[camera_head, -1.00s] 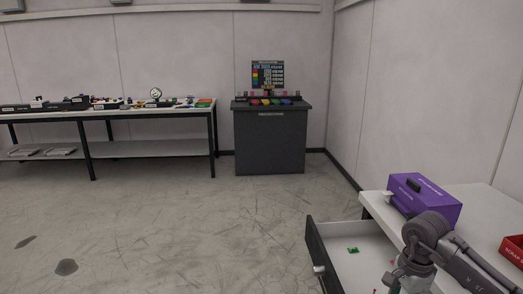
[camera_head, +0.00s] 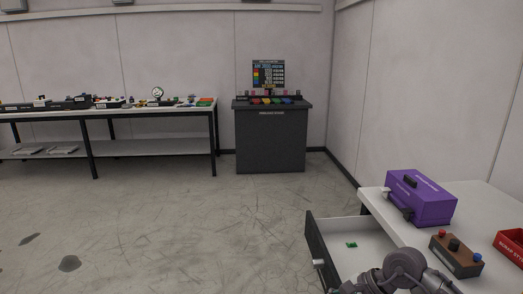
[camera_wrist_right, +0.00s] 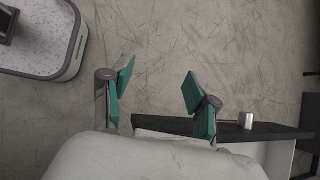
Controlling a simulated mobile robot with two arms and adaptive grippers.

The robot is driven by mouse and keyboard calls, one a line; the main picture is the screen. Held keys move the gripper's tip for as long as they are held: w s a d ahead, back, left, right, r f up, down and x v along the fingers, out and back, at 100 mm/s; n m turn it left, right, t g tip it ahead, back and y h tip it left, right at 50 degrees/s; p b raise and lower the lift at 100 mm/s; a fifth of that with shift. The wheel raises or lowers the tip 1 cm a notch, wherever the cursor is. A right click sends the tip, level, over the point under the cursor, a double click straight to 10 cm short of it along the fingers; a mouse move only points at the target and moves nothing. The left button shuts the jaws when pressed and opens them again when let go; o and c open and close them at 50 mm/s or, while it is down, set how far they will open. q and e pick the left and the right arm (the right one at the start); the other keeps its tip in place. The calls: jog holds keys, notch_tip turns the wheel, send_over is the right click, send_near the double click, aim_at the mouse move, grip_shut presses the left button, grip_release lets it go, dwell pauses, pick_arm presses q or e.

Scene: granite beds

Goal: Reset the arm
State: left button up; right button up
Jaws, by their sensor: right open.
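My right arm (camera_head: 400,272) shows at the bottom right of the head view, in front of the open drawer and the white table; its gripper is below the frame there. In the right wrist view my right gripper (camera_wrist_right: 158,92) has its two teal-padded fingers wide apart with nothing between them. It hangs over the grey floor, beside the drawer's dark front edge and its small metal knob (camera_wrist_right: 246,120). My left gripper is in neither view.
The open drawer (camera_head: 316,250) holds a small green piece (camera_head: 351,245). The white table carries a purple box (camera_head: 420,198), a brown box with knobs (camera_head: 456,254) and a red bin (camera_head: 511,245). A dark cabinet (camera_head: 270,140) and a long bench (camera_head: 150,148) stand far off; floor between is clear.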

jog(key=s+a+r+m+t+y, duration=0.1)
jog(key=a+r+y, duration=0.15)
jog(key=a, duration=0.25)
jog(key=s+a+r+m+y, duration=0.1)
jog(key=a+r+m+y, duration=0.1)
jog(key=a+y, duration=0.25)
notch_tip(320, 180, up, 11)
jog(key=m+t+y, duration=0.2)
jog(key=m+t, duration=0.9)
jog(key=m, duration=0.4)
jog(key=w+d+f+m+t+h, duration=0.25)
jog(key=d+m+t+h, duration=0.5)
jog(key=m, duration=0.75)
jog(key=s+d+f+m+g+h, duration=0.45)
jog(key=d+f+m+h, duration=0.25)
jog(key=f+m+h, duration=0.35)
jog(key=s+f+m+g+y, duration=0.1)
jog(key=s+f+m+g, duration=0.3)
jog(key=s+f+g, duration=0.5)
jog(key=s+f+m+g+y, duration=0.1)
jog(key=s+f+m+g, duration=0.35)
jog(key=s, duration=0.85)
notch_tip(320, 180, down, 22)
jog(key=f+p, duration=0.1)
jog(key=p, duration=0.1)
jog(key=s+d+f+g+p, duration=0.2)
jog(key=s+d+f, duration=0.1)
jog(key=s+f, duration=1.2)
jog(key=s, duration=0.3)
jog(key=shift+f, duration=0.35)
